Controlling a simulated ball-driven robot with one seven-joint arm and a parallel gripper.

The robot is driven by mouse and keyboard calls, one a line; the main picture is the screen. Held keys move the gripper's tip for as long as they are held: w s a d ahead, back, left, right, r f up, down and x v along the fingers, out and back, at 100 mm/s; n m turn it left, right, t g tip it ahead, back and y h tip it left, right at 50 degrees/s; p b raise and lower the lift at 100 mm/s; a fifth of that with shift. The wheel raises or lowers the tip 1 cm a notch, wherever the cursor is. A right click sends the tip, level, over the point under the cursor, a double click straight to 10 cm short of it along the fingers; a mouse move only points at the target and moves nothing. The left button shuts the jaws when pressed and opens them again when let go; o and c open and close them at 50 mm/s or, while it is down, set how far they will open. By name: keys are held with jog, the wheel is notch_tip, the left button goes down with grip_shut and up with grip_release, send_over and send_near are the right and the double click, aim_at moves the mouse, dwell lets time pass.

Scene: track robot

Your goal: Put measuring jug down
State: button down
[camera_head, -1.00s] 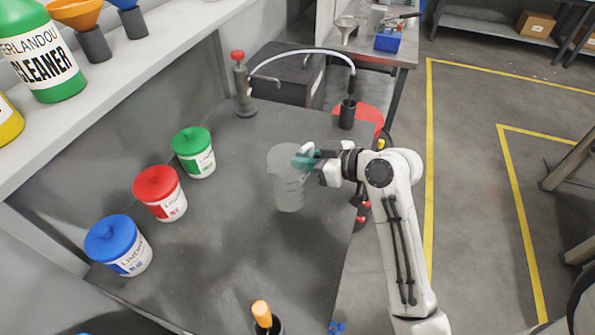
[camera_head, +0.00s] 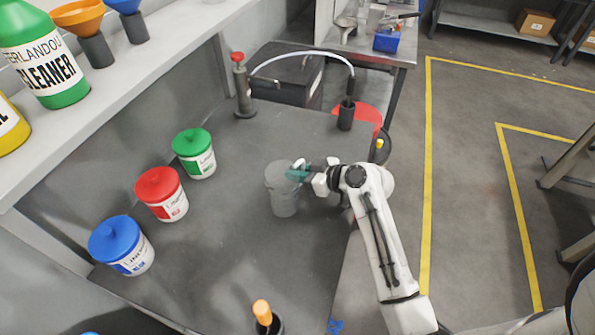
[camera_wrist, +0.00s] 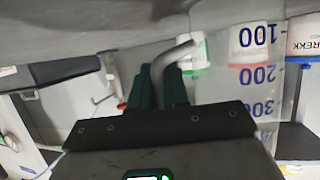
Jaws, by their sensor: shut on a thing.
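The translucent grey measuring jug (camera_head: 282,199) stands upright over the middle of the grey worktop (camera_head: 225,255). Its base is at or very near the surface; I cannot tell whether it touches. My gripper (camera_head: 298,173) reaches in from the right and is shut on the jug's handle, at the jug's upper right. In the wrist view, the dark green fingers (camera_wrist: 158,90) close around the grey handle (camera_wrist: 178,54). The jug's clear wall there carries blue marks (camera_wrist: 252,75) that appear upside down.
Green-lidded (camera_head: 194,152), red-lidded (camera_head: 161,194) and blue-lidded (camera_head: 122,245) tubs line the left. A red-topped dispenser (camera_head: 243,88) and a black holder (camera_head: 346,115) with a hose stand at the back. An orange-topped item (camera_head: 263,314) is at the front. Worktop around the jug is clear.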

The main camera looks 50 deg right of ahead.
jog(key=shift+f, duration=0.15)
jog(key=c, duration=1.1)
grip_release()
jog(key=shift+r, duration=0.2)
jog(key=b+v, duration=0.1)
jog(key=v, duration=1.1)
jog(key=shift+b, duration=0.4)
